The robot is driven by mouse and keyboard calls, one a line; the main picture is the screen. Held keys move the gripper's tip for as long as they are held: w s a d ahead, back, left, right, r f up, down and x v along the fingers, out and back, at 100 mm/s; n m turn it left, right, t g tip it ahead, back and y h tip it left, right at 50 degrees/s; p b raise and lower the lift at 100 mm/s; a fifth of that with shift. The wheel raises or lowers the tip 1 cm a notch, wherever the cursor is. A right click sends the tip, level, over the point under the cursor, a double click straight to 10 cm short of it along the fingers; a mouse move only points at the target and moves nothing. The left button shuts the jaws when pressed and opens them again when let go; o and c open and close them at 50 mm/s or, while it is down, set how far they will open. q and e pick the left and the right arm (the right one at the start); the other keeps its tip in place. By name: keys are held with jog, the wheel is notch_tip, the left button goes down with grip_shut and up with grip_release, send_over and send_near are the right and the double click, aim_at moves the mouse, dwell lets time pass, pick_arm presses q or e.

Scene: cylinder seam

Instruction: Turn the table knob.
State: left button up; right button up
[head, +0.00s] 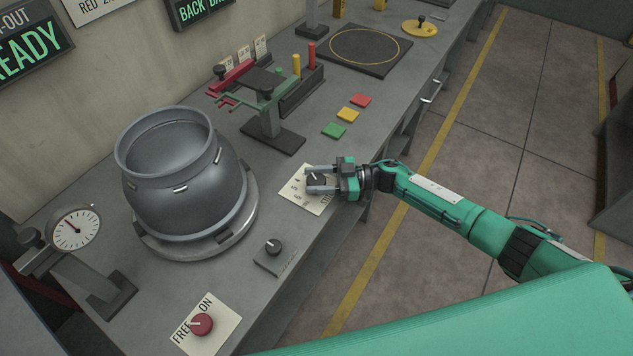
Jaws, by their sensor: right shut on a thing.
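A small dark knob (316,179) with a light pointer mark sits on a white label plate (293,191) near the table's front edge. My right gripper (312,180) reaches in from the right, with its two fingers shut on this knob, one on each side. My left gripper is not in view.
A grey pot (180,185) stands on a round turntable (242,216) to the left. A black knob (273,246) and a red knob (201,324) marked FREE and ON are nearer. Coloured pads (347,115), a dial gauge (76,229) and a clamp stand (272,135) surround it.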

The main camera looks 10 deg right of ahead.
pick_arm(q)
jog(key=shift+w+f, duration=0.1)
pick_arm(e)
jog(key=shift+f, duration=0.1)
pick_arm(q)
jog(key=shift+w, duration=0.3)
pick_arm(e)
jog(key=o, duration=1)
jog(key=shift+c, duration=0.2)
